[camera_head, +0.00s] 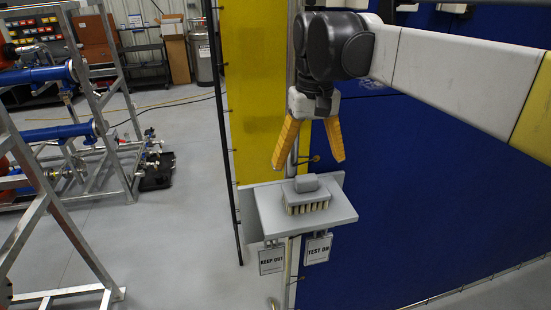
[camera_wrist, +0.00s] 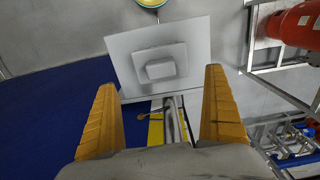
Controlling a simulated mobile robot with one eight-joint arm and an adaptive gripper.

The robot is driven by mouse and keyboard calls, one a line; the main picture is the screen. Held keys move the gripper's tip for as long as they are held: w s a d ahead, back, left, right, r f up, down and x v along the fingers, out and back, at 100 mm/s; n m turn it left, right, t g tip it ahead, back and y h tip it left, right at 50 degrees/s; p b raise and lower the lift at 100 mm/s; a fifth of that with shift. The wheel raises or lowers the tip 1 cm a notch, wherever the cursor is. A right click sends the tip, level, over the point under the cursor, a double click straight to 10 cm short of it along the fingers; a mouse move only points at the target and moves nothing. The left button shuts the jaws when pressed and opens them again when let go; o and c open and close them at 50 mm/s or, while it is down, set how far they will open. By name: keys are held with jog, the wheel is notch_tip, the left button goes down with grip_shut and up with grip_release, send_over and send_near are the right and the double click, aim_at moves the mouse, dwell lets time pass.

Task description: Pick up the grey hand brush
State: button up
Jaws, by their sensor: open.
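The grey hand brush (camera_head: 306,197) lies on a small grey shelf (camera_head: 268,220), its light bristles down and its raised grip on top, in the head view. In the wrist view the brush (camera_wrist: 160,62) sits near the middle of the shelf (camera_wrist: 125,45), ahead of the fingertips. My gripper (camera_head: 310,160) has two yellow fingers spread apart and empty. It hangs above and slightly behind the brush in the head view, not touching it. In the wrist view the gripper fingers (camera_wrist: 160,80) stand on either side below the brush.
Hanging signs (camera_head: 271,261) are under the shelf's front edge. A metal post (camera_head: 293,130) and a yellow panel (camera_head: 254,90) stand behind it, with a blue panel (camera_head: 420,190) at right. A metal frame with blue pipes (camera_head: 50,134) stands at left. The floor between is clear.

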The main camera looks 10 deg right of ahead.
aim_at(305, 194)
notch_tip(305, 194, down, 10)
jog(key=shift+s+a+r+p, duration=0.1)
jog(key=shift+s+p, duration=0.05)
jog(key=shift+p, duration=0.55)
jog(key=c, duration=1)
